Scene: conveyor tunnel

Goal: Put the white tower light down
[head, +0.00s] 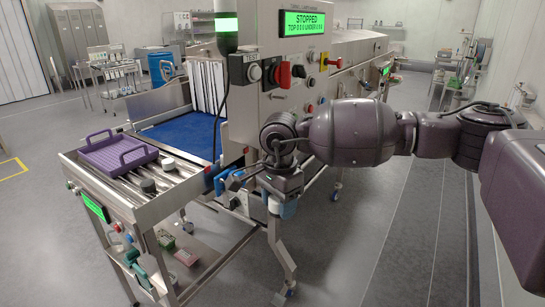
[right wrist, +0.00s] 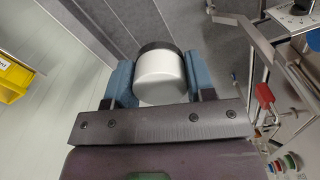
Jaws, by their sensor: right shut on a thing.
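The white tower light (right wrist: 160,75) is a short white cylinder with a dark end, seen in the right wrist view between two blue finger pads. My right gripper (right wrist: 161,82) is shut on it, one pad on each side. In the head view my right gripper (head: 283,205) points down in front of the machine's near end, above the floor. Only a small pale part of the light shows there between the blue fingers. My left gripper is not in view.
The machine (head: 300,65) shows a green STOPPED display, with knobs and a red switch below. A steel roller table (head: 180,180) at the left carries a purple tray (head: 112,153). A yellow bin (right wrist: 14,78) shows in the wrist view. The aisle floor at right is clear.

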